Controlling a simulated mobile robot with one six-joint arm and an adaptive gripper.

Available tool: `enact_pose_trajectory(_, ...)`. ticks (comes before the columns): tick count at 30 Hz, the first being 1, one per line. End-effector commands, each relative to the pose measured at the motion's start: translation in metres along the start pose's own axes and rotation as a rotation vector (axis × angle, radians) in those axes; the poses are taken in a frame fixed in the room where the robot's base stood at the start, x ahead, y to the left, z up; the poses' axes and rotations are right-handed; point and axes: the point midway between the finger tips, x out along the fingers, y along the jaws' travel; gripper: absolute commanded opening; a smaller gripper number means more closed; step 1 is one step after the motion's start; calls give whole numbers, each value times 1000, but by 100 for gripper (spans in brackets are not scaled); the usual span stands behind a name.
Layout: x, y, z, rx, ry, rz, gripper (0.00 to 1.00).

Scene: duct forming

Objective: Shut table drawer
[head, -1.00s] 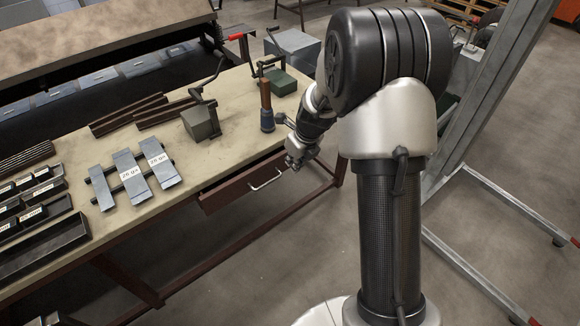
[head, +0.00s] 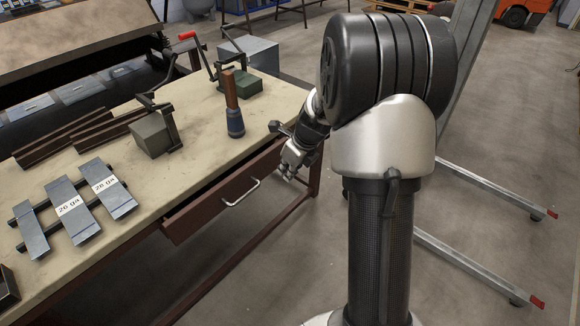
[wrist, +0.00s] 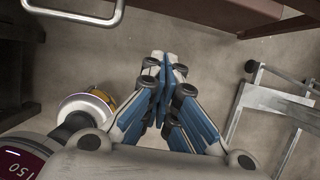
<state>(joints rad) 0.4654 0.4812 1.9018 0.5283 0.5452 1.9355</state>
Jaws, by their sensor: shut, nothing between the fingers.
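The brown table drawer (head: 215,207) is under the front edge of the workbench and stands partly out, with a dark gap behind its front. Its pale bar handle (head: 241,192) faces the aisle. The handle also shows at the top left of the wrist view (wrist: 78,18). My gripper (head: 284,176) is to the right of the handle, near the right end of the drawer front. In the wrist view my gripper's fingers (wrist: 165,62) are together and empty, over the floor and apart from the handle.
The workbench top (head: 190,180) carries a blue-based tool with a wooden handle (head: 234,105), grey metal pieces (head: 75,208) and crank tools. A metal frame (head: 480,185) stands on the floor at right. Floor in front of the drawer is clear.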

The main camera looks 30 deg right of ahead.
Motion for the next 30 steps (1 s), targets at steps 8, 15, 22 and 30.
enact_pose_trajectory(8, 39, 0, 21, -3, -3, -2, 0)
enact_pose_trajectory(15, 44, 0, 37, -1, -1, -1, 0)
enact_pose_trajectory(22, 44, 0, 38, 0, 0, -1, 0)
enact_pose_trajectory(30, 46, 0, 50, 0, 1, 1, 0)
